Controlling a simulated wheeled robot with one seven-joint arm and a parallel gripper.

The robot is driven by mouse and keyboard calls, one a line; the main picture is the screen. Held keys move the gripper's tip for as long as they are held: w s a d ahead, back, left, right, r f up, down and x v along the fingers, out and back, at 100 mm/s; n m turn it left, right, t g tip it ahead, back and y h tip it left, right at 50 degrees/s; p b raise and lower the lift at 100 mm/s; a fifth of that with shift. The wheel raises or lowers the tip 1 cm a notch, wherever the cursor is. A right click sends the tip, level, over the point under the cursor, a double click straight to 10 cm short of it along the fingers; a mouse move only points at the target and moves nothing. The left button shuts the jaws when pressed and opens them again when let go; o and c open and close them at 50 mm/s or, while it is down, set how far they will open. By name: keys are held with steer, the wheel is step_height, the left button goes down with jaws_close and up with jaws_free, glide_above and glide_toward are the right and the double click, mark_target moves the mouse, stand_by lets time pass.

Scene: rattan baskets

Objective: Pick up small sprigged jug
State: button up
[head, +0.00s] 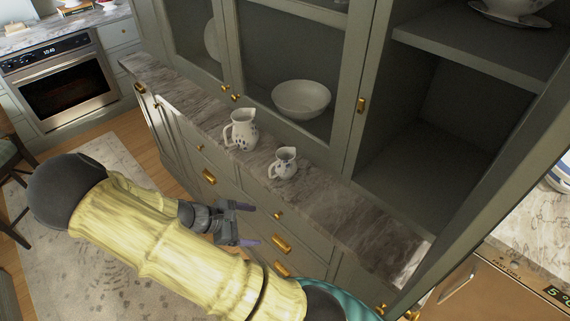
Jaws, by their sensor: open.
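Two white jugs with dark sprig marks stand upright on the marble ledge (325,205) of a grey-green cabinet. The small sprigged jug (285,164) is the nearer and right one. The larger jug (241,130) stands to its left and farther along the ledge. My gripper (248,224) is open and empty, in front of the drawers. In the picture it is below and to the left of the small jug, apart from it. Its two fingers point right.
A cabinet door (290,50) with a white bowl (301,99) behind it rises behind the jugs. To the right an open shelf (480,55) holds a cup on a saucer (510,10). The ledge right of the small jug is clear. Brass knobs and handles stick out from the drawers.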

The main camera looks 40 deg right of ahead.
steer(key=w+d+r+n+t+h+p, duration=0.1)
steer(key=w+r+n+t+h, duration=0.4)
steer(key=w+n+h, duration=0.3)
steer(key=shift+w+d+p, duration=0.3)
steer(key=shift+p, duration=0.05)
steer(key=shift+d, duration=0.1)
steer(key=p, duration=0.5)
glide_toward(282, 167)
steer(key=w+d+r, duration=0.2)
steer(key=d, duration=0.2)
steer(key=shift+s+d+f, duration=0.1)
steer(key=shift+d+f, duration=0.15)
steer(key=shift+d, duration=0.15)
steer(key=shift+d, duration=0.15)
